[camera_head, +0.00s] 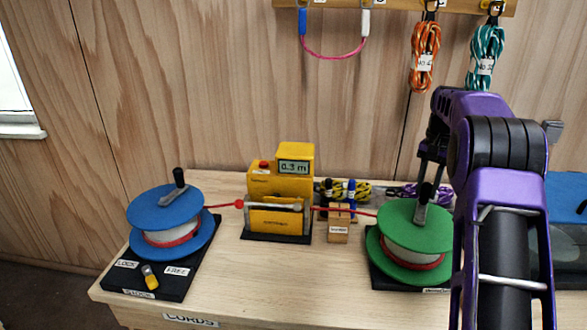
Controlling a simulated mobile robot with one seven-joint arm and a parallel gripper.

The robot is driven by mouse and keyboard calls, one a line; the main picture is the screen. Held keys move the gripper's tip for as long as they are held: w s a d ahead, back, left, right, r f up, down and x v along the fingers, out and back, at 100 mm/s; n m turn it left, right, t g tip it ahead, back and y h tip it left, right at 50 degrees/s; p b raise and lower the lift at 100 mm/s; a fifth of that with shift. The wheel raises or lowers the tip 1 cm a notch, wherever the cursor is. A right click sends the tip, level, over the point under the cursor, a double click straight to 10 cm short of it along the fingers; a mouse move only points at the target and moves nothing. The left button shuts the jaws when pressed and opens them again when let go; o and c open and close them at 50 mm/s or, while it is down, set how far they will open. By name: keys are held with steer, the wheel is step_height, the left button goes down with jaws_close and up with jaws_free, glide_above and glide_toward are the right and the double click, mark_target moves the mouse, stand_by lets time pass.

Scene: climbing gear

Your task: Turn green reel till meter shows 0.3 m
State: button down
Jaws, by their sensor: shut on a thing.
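The green reel (405,232) stands on a dark base at the right of the bench, with red cord wound on its pale core. Its crank (420,215) has a black upright knob. My gripper (428,178) reaches down from the right and is shut on the crank knob; my arm hides part of the grip and the reel's right edge. The yellow meter (268,188) stands mid-bench, and its display (294,167) appears to read 0.3 m. A red cord (355,212) runs from the green reel through the meter to the blue reel (167,211).
The blue reel's base has a yellow lever (150,278) between LOCK and FREE labels. A small wooden block (338,230), pens and cord bundles (357,191) lie between meter and green reel. Coiled cords (425,55) hang above. The front middle of the bench is clear.

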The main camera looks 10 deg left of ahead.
steer(key=shift+s+d, duration=0.15)
steer(key=shift+d, duration=0.1)
steer(key=c, duration=0.5)
jaws_free()
steer(key=shift+r, duration=0.15)
